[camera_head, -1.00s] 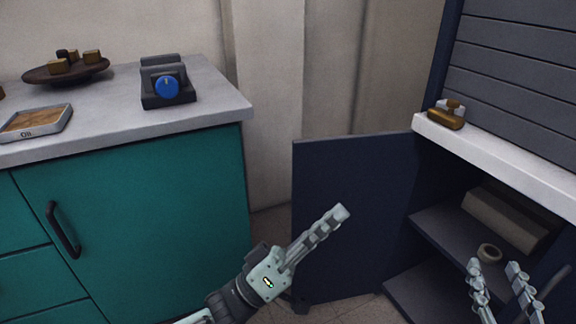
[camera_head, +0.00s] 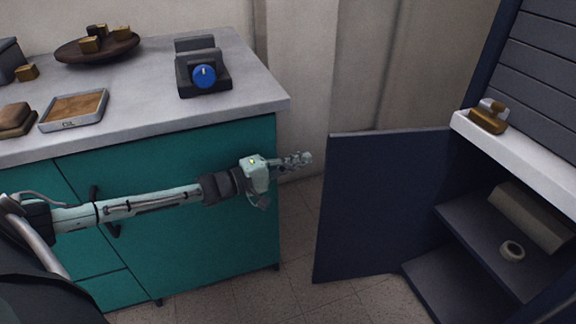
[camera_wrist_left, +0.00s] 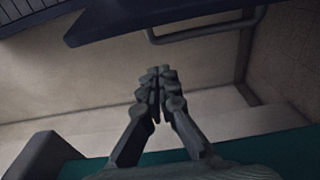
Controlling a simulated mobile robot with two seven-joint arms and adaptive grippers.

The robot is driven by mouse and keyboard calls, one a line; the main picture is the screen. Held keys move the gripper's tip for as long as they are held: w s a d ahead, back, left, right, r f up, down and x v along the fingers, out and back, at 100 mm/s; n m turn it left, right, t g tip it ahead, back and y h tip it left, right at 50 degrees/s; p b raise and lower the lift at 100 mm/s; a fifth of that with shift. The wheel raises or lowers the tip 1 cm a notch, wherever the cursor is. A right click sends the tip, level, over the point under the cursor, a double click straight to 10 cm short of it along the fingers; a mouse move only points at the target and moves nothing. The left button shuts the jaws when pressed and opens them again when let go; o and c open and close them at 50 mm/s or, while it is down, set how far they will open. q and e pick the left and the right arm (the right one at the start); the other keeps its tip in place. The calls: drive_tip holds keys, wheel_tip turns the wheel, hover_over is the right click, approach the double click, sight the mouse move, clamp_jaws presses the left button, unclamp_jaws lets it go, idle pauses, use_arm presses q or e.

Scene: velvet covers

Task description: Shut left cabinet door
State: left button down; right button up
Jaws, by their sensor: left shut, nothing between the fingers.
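The left cabinet door (camera_head: 378,205) is a dark navy panel. It stands wide open to the left of the dark cabinet, whose shelves (camera_head: 478,217) show inside. My left gripper (camera_head: 306,160) is shut and empty, left of the door's free edge and apart from it. Its closed fingers (camera_wrist_left: 158,82) show in the left wrist view. A dark panel edge with a bar handle (camera_wrist_left: 205,30) is at the top of that view, likely the door. My right gripper is not in view.
A teal cabinet (camera_head: 190,235) with a grey counter (camera_head: 140,115) stands at left, close behind my left arm. A dark device with a blue knob (camera_head: 204,76) and a tray (camera_head: 74,109) sit on it. Floor (camera_head: 295,230) is clear between the cabinets.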

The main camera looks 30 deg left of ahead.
use_arm(q)
drive_tip(key=d, duration=0.4)
drive_tip(key=shift+s+d+p, duration=0.1)
drive_tip(key=shift+d+p, duration=0.1)
drive_tip(key=shift+p, duration=0.2)
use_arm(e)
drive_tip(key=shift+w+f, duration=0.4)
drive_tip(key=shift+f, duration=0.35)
use_arm(q)
drive_tip(key=shift+s+d, duration=0.1)
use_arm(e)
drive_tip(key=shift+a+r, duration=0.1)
